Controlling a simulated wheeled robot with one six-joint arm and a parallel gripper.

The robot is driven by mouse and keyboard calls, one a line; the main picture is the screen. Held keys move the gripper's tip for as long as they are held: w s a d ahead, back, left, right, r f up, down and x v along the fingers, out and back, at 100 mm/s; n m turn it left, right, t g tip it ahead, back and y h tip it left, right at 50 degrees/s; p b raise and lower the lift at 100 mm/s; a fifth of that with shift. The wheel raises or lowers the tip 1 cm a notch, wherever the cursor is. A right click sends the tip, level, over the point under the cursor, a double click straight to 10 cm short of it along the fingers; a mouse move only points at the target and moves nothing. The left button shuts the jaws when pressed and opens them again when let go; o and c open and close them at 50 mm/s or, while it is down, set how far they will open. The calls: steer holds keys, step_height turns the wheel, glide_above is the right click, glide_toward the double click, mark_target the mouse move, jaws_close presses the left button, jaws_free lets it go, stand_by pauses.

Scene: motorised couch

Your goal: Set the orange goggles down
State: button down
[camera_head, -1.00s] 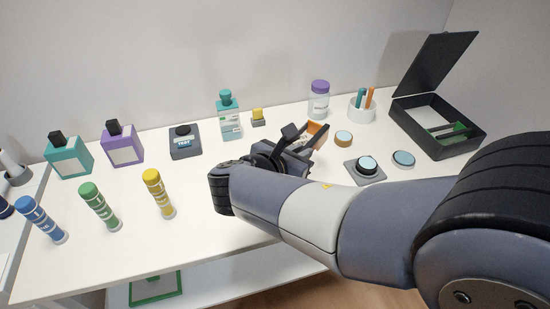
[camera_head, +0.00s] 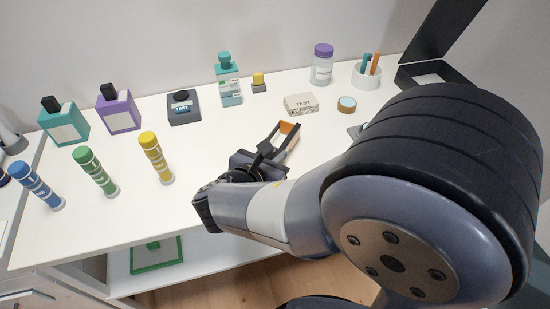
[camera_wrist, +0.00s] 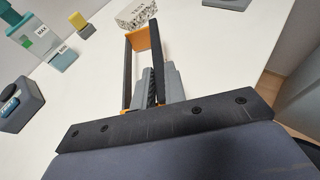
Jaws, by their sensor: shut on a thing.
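The orange goggles (camera_head: 287,127) are between the fingertips of my gripper (camera_head: 283,138), over the front middle of the white table. My gripper is shut on them. In the wrist view an orange face of the goggles (camera_wrist: 141,38) shows between the two long dark fingers (camera_wrist: 142,50). Only part of the goggles shows; the fingers hide the sides. I cannot tell whether they touch the tabletop.
A white TEST block (camera_head: 300,104) and a small orange-rimmed disc (camera_head: 346,104) lie beyond my gripper. Yellow (camera_head: 156,158), green (camera_head: 95,172) and blue (camera_head: 36,186) tubes stand at left. The white tabletop (camera_head: 215,140) left of my gripper is bare.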

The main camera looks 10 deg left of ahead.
steer(key=shift+f, duration=0.15)
steer(key=shift+f, duration=0.15)
steer(key=c, duration=1.5)
jaws_free()
steer(key=shift+o, duration=0.2)
steer(key=shift+r, duration=0.25)
steer(key=p+v, duration=0.1)
steer(key=v, duration=1.1)
steer(key=shift+f+p, duration=0.15)
steer(key=shift+p, duration=0.25)
